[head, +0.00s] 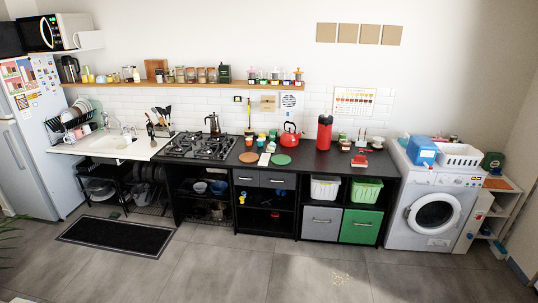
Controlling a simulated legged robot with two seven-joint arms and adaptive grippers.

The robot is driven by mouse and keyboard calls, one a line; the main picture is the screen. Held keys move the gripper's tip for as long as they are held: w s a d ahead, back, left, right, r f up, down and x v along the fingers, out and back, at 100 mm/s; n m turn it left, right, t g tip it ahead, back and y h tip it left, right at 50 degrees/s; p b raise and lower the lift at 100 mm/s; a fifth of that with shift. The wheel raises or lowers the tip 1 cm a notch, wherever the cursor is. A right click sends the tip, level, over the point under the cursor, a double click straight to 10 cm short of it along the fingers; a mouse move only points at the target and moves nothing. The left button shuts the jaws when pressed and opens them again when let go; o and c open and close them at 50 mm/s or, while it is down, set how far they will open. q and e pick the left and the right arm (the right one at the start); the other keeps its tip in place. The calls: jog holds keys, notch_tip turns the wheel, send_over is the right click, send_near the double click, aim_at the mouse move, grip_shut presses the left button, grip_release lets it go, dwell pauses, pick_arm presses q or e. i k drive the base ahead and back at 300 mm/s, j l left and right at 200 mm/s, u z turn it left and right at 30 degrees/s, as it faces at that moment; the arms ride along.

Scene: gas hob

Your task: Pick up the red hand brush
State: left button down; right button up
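A small red object (360,161) lies on the right part of the black countertop (318,163), left of the washing machine. It may be the red hand brush, but it is too small here to be sure. No other clear red brush shows. Neither of my grippers is in view.
A red kettle (290,137) and a tall red canister (324,133) stand on the counter, left of the small red object. The gas hob (199,146) is further left. The washing machine (433,210) stands at the right. A dark mat (116,235) and pale crumbs (340,279) lie on the otherwise open grey floor.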

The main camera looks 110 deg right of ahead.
aim_at(359, 160)
jog(key=z, duration=6.25)
